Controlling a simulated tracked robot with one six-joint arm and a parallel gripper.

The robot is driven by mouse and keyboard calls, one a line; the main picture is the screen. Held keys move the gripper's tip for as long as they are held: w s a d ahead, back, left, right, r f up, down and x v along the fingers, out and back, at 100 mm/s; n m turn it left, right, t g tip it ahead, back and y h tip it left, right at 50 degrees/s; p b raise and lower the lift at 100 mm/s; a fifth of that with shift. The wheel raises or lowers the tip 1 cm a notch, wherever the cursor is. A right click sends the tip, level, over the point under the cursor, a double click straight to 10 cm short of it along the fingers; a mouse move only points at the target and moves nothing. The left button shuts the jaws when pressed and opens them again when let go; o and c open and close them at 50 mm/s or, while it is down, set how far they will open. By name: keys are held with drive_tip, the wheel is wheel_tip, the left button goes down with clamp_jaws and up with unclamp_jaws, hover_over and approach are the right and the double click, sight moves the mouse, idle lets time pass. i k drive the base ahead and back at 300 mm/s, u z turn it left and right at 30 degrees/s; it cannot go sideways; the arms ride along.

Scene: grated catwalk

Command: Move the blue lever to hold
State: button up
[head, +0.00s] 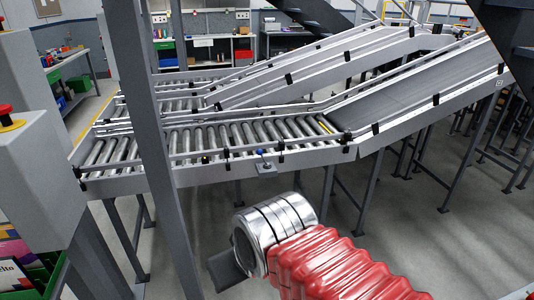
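A small blue knob (260,152), which looks like the blue lever's end, shows at the near side rail of the roller conveyor. Below it a small grey box (265,168) is fixed to the rail. The lever is too small to tell its position, and no "hold" mark can be read. My arm, with a red ribbed sleeve and a silver wrist, reaches in from the lower right. A dark grey part at its end, likely my gripper (226,270), is below and nearer than the lever, apart from it. Its fingers cannot be made out.
The roller conveyor (110,152) runs across the middle, with a sloped belt (420,85) rising right. A grey post (150,130) stands left of the lever. A grey pedestal with a red button (6,110) is at the far left. The floor between arm and conveyor looks clear.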

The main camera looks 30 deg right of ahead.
sight(259, 152)
drive_tip(key=u, duration=0.05)
drive_tip(key=i, duration=1)
drive_tip(key=z, duration=0.05)
